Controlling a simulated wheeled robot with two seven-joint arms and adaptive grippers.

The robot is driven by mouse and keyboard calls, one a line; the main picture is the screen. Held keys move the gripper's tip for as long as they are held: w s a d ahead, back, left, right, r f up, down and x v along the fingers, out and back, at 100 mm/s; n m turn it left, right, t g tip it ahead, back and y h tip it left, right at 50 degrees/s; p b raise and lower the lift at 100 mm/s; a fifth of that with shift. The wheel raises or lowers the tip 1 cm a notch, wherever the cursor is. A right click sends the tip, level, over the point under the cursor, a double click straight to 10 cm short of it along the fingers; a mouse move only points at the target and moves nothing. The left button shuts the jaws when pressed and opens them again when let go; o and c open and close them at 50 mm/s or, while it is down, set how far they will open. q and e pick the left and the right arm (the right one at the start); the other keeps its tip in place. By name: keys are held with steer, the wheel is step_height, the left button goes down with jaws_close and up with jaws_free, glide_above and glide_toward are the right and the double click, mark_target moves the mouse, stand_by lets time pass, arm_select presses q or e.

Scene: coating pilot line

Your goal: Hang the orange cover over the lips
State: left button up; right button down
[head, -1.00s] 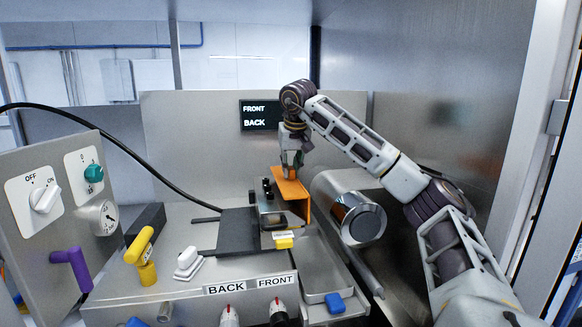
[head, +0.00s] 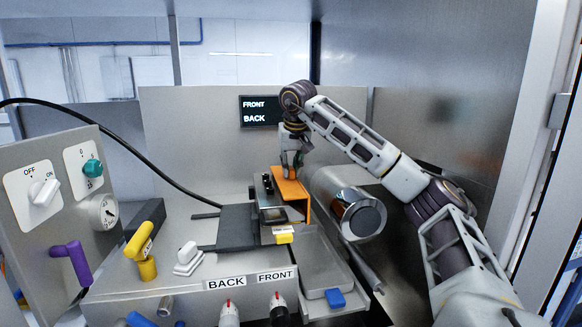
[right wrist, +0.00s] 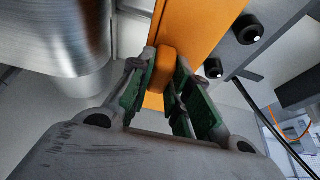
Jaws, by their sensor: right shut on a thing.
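The orange cover (head: 290,187) is a bent sheet at the right end of the grey slot die block (head: 268,205), beside the steel roller (head: 357,216). My right gripper (head: 291,168) comes down on it from above. In the right wrist view, the green-padded fingers (right wrist: 165,85) are shut on the raised orange tab of the cover (right wrist: 190,30). The cover's flat top and a flap hanging on the roller side show in the head view. Whether it touches the lips cannot be told; the lips are hidden. My left gripper is not in view.
A metal tray (head: 318,262) with a blue block (head: 335,298) lies in front of the roller. A yellow tag (head: 284,238) is in front of the die. Yellow (head: 145,262) and purple (head: 70,262) handles stand at left. A black cable arcs behind.

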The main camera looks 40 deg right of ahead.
steer(key=shift+f+b, duration=0.3)
steer(key=shift+f, duration=0.35)
steer(key=c, duration=1.3)
jaws_free()
steer(key=shift+o, duration=0.2)
steer(key=v, duration=1.2)
steer(key=shift+s+a+f, duration=0.1)
steer(key=shift+s, duration=0.05)
stand_by(0.9)
